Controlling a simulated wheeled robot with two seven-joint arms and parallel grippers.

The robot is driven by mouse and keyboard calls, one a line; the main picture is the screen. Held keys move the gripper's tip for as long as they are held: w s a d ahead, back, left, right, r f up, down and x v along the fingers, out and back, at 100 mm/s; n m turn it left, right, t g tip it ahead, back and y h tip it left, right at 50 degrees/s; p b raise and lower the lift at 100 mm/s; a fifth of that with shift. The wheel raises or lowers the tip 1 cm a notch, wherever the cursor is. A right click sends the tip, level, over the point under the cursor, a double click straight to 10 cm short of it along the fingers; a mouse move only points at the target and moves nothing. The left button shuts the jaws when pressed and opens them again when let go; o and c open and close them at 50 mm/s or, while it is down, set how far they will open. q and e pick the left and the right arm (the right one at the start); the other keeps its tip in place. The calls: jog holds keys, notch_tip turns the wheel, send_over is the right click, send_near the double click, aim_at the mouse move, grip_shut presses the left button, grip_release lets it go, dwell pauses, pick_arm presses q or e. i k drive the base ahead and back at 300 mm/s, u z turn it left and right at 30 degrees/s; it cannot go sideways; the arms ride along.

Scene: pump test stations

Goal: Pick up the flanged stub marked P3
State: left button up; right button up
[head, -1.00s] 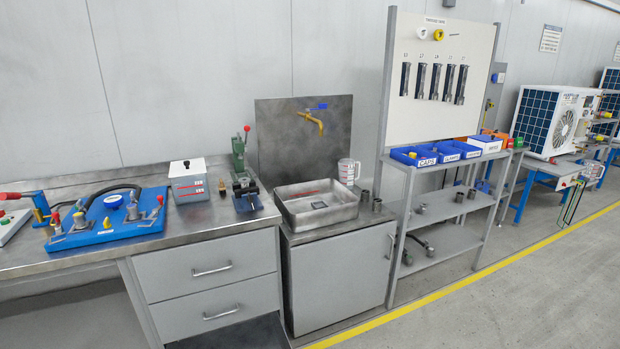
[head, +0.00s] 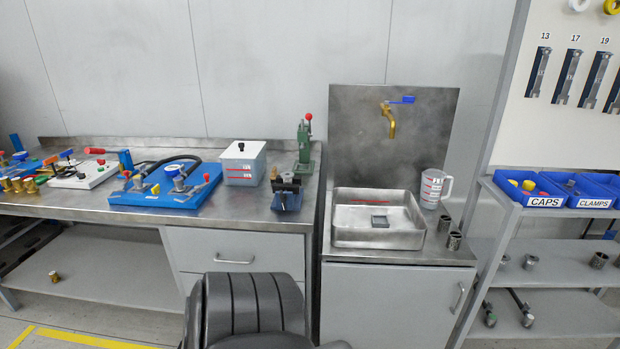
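I cannot make out the P3 mark on anything. Two short grey metal cylinders stand on the counter right of the sink, a rear one (head: 445,223) and a front one (head: 454,241); they look like stubs, but no marking is readable. More short grey cylindrical pieces lie on the shelf of the rack at the right, one near its middle (head: 530,262) and a wider one (head: 599,260). Neither of my grippers is in view.
A steel sink (head: 345,236) sits under a brass tap (head: 389,122), with a clear measuring jug (head: 431,188) beside it. The workbench (head: 130,222) holds a blue pump board (head: 165,196), a grey box (head: 242,166) and a vice (head: 287,193). Blue bins (head: 545,202) top the rack.

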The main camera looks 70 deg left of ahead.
aim_at(288, 176)
jog(key=u, duration=0.3)
jog(key=i, duration=0.8)
jog(key=u, duration=1.4)
jog(key=i, duration=0.75)
jog(key=u, duration=0.8)
